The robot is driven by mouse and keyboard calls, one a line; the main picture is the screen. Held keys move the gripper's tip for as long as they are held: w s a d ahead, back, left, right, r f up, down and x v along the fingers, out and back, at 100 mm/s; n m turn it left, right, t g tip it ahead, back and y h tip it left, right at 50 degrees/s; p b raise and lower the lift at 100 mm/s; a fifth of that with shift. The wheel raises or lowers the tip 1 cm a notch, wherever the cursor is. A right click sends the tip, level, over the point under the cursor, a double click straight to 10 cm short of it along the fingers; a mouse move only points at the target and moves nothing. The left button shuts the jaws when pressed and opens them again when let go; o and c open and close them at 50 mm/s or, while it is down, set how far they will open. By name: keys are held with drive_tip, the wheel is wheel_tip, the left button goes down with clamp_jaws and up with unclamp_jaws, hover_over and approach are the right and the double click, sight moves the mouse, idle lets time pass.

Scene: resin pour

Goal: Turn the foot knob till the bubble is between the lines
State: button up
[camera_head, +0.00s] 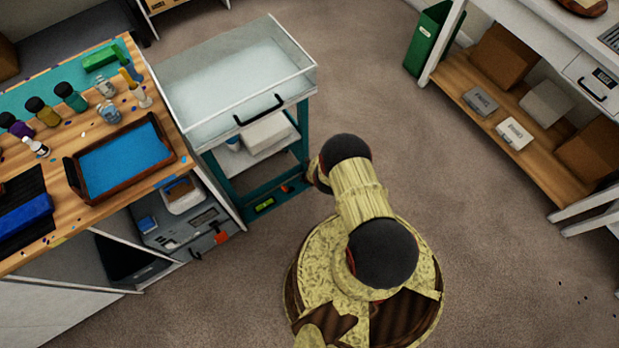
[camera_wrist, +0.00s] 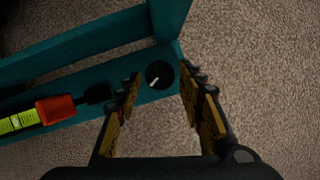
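The foot knob (camera_wrist: 159,75) is a round black dial with a white pointer mark on the corner of the teal stand's lower frame in the wrist view. My gripper (camera_wrist: 160,72) is open, with its two yellow-and-black fingers on either side of the knob. I cannot tell whether they touch it. The spirit level (camera_wrist: 18,122) has a bright yellow-green vial at the left edge of the wrist view, partly cut off; the bubble's place against the lines is not clear. The level also shows small in the head view (camera_head: 265,205). My arm hides the knob there.
An orange-red block (camera_wrist: 56,108) sits beside the vial. The teal stand (camera_head: 243,187) carries a clear-walled tray (camera_head: 309,67). A wooden workbench (camera_head: 110,205) with bottles and a blue-filled tray stands at left, white shelving (camera_head: 440,60) at right.

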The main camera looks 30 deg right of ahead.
drive_tip(key=d+v, duration=0.1)
drive_tip(key=v, duration=0.9)
drive_tip(key=shift+s+a, duration=0.15)
drive_tip(key=shift+a, duration=0.35)
idle(0.3)
